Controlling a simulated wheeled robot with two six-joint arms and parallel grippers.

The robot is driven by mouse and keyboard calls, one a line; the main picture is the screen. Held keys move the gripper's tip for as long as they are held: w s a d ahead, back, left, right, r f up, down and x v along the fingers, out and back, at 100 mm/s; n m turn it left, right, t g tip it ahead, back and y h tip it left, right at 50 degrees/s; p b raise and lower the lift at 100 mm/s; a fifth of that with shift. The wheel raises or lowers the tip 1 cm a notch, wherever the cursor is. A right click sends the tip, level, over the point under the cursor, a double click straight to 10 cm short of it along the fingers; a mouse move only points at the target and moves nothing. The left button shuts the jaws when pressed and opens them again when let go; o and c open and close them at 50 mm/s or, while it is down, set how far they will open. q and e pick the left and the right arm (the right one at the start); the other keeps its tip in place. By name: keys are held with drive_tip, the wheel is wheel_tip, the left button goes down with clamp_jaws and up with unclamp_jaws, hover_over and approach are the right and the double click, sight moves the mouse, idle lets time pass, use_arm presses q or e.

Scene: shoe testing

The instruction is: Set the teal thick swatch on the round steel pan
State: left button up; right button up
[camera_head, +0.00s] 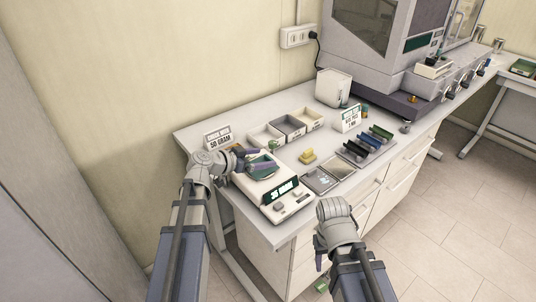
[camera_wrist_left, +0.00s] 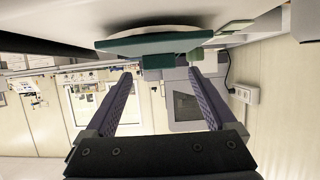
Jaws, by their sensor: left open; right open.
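The white scale (camera_head: 280,196) stands at the near left of the bench with a round pan (camera_head: 275,174) on top. The teal swatch (camera_head: 261,166) appears to lie flat on the pan, partly hidden by my left gripper. My left gripper (camera_head: 254,156) is open just over the pan's back left. My right gripper (camera_head: 320,262) hangs off the bench's front edge, apart from everything.
A "50 GRAM" sign (camera_head: 218,138) stands behind my left gripper. Several open bins (camera_head: 289,125) lie behind the scale. A large grey machine (camera_head: 365,60) stands further right.

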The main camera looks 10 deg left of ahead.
use_arm(q)
drive_tip(key=shift+p+v, duration=0.45)
drive_tip(key=shift+v, duration=1.45)
